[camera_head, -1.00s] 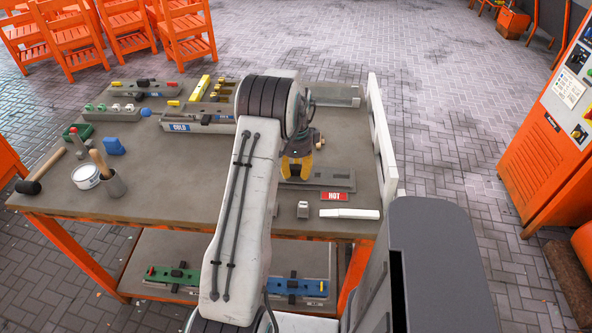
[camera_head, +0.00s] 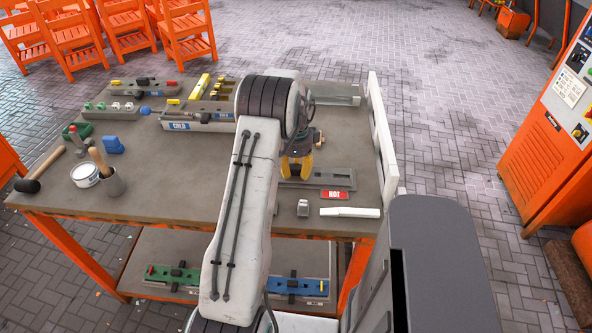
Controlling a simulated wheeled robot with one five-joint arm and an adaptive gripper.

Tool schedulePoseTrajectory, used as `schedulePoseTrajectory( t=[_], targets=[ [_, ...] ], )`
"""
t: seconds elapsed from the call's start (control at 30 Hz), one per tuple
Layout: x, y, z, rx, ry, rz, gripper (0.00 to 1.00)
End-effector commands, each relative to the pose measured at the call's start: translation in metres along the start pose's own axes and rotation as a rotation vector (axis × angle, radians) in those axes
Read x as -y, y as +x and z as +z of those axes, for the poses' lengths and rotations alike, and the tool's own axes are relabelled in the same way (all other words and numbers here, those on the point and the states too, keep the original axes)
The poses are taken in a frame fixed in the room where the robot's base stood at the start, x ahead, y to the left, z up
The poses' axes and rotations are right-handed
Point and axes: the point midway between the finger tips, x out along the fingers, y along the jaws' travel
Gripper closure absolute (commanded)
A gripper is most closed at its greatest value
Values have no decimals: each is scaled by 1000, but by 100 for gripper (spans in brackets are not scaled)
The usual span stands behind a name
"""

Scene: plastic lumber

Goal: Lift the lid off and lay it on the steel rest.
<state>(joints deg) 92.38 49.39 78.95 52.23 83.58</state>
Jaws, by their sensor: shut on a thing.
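My gripper (camera_head: 297,176), with yellow fingers, points down at the right part of the bench, partly behind my arm. It is shut at the left part of a long grey piece (camera_head: 338,180) that appears to be the lid. The held part is hidden between the fingers. A red HOT label (camera_head: 334,195) is at its front edge. I cannot tell whether the grey piece sits on something or is clear of it. A grey steel ledge (camera_head: 343,96) at the back right may be the rest; my arm hides part of that area.
A white bar (camera_head: 350,212) and small grey block (camera_head: 303,208) lie in front. A white rail (camera_head: 381,140) edges the right.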

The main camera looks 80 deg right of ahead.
Motion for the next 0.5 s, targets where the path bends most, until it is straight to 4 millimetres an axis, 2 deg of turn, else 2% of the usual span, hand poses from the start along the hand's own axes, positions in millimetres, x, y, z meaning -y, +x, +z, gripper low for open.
schedulePoseTrajectory(
  t=[0.13,0.17,0.4,0.5],
  targets=[
    [0,1,0,0,0,2,100],
    [0,1,0,0,0,2,61],
    [0,1,0,0,0,2,40],
    [0,1,0,0,0,2,40]
  ],
)
